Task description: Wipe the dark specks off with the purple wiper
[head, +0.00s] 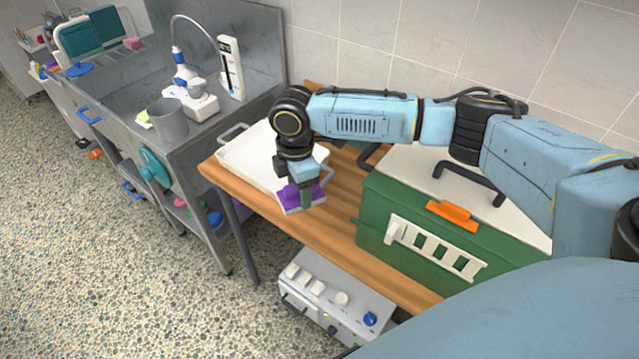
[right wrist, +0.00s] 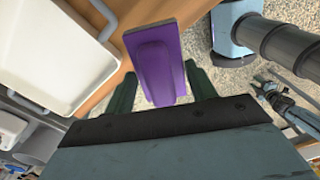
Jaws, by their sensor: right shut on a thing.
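The purple wiper (head: 289,195) is in my right gripper (head: 298,187), near the right front corner of the white tray (head: 235,157) in the head view. In the right wrist view the wiper (right wrist: 156,62) sits between the two dark green fingers (right wrist: 158,88), which are shut on it. In that view it lies beside the tray (right wrist: 52,62), across the wooden table's edge, with floor behind it. I cannot tell its height above the table. No dark specks can be made out; the arm hides part of the tray.
The tray stands on a wooden table (head: 343,212). A green box with a pale lid (head: 400,235) stands right of the gripper. A grey control unit (head: 335,293) sits below the table's front. A steel sink bench (head: 215,125) adjoins at the left. The back wall is tiled.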

